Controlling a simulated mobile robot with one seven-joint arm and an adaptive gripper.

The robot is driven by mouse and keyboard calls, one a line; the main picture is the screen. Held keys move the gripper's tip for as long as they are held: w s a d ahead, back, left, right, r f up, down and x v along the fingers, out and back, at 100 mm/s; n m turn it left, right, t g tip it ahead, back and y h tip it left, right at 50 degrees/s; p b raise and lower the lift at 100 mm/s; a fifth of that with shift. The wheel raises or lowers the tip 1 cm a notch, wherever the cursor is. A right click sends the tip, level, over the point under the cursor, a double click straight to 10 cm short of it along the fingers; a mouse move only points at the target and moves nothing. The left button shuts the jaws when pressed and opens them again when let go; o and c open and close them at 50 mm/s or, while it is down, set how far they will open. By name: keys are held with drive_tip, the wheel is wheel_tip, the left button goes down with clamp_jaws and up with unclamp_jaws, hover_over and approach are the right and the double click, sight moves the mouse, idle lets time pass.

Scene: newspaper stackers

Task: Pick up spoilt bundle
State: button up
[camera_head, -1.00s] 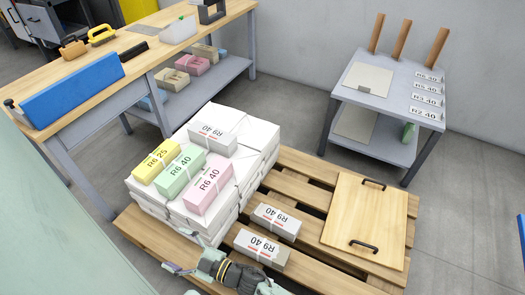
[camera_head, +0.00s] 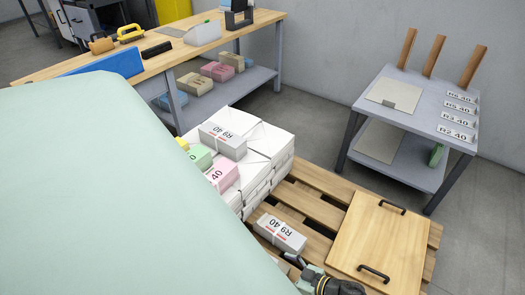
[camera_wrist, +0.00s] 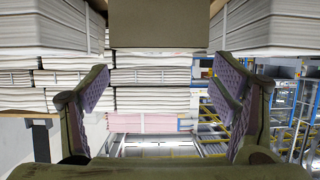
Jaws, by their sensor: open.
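Strapped bundles lie on a pallet (camera_head: 315,205) and on its white paper stack (camera_head: 262,165). One grey R9 40 bundle (camera_head: 222,140) is on the stack, beside a pink bundle (camera_head: 222,174), a green one (camera_head: 199,158) and a mostly hidden yellow one (camera_head: 182,143). Another grey R9 40 bundle (camera_head: 280,233) lies on the pallet slats. I cannot tell which is spoilt. My gripper (camera_head: 303,268) is low at the pallet's front, near that bundle. In the wrist view its padded fingers (camera_wrist: 160,88) are apart and empty, with a grey-brown block (camera_wrist: 160,24) beyond them.
A wooden board with black handles (camera_head: 385,240) covers the pallet's right side. A grey table (camera_head: 425,110) with label cards stands behind right. A workbench (camera_head: 185,55) with more bundles on its shelf is behind left. My pale arm hides the left foreground.

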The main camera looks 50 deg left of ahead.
drive_tip(key=x, duration=0.8)
drive_tip(key=shift+a+f+b, duration=0.1)
drive_tip(key=shift+b, duration=0.25)
drive_tip(key=shift+c, duration=0.4)
drive_tip(key=shift+f, duration=0.1)
clamp_jaws()
